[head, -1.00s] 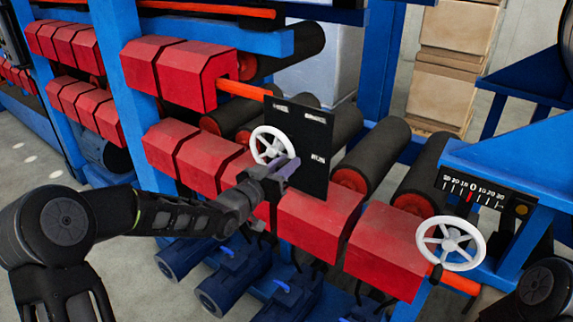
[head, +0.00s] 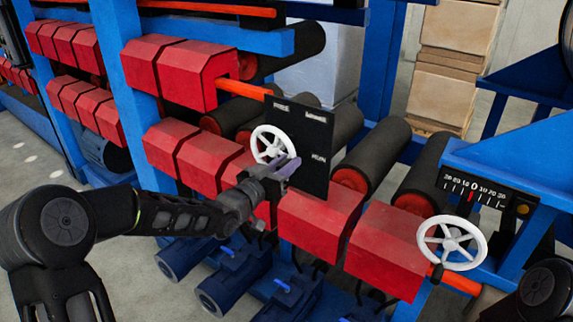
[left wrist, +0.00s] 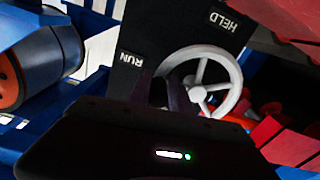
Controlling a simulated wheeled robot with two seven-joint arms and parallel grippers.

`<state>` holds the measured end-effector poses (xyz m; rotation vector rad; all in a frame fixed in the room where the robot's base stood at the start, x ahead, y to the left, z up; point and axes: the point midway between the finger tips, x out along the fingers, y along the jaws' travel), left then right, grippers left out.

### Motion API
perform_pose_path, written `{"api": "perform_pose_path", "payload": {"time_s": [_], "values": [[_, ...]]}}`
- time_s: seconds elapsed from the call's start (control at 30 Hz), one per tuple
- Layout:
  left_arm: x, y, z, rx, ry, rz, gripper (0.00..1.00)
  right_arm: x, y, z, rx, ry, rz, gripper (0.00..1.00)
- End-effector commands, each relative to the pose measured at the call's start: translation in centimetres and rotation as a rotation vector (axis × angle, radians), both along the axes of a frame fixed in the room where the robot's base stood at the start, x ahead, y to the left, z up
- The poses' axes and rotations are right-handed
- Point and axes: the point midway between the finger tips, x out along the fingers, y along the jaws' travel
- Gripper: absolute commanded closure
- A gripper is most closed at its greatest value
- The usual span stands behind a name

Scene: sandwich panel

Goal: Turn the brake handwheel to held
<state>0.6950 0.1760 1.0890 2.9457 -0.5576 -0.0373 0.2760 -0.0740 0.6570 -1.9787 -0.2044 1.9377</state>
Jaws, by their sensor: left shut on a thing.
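The brake handwheel (head: 268,144) is a white spoked wheel on an upright black panel (head: 313,175). In the left wrist view the wheel (left wrist: 232,100) shows near the middle right, with the labels HELD (left wrist: 222,22) and RUN (left wrist: 131,60) on the panel. My left gripper (head: 288,164) is at the lower right rim of the wheel in the head view and is shut on the rim. In the left wrist view its dark fingers (left wrist: 163,88) reach the rim's left side, and the exact contact is hard to see. My right gripper is not in view.
Red angular housings (head: 320,222) line the machine below and beside the panel. A second white handwheel (head: 450,266) stands at the right under a numbered scale (head: 474,187). Black rollers (head: 377,150) lie behind the panel. Blue motors (head: 225,285) sit below.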

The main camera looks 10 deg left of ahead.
Motion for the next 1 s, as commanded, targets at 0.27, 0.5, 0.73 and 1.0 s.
{"api": "perform_pose_path", "payload": {"time_s": [0.27, 0.5, 0.73, 1.0], "values": [[-0.2, -0.6, -1.4, 0.056, -0.013, -0.013, 1.0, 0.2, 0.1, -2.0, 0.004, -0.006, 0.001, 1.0], [-0.2, -0.5, -2.8, 0.192, -0.069, -0.012, 1.0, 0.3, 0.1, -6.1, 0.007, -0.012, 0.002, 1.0], [0.0, -0.1, -4.3, 0.38, -0.143, -0.012, 1.0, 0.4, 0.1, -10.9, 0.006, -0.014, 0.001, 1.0], [0.4, 0.8, -5.6, 0.618, -0.235, -0.012, 1.0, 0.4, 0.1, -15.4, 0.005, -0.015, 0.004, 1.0]]}}
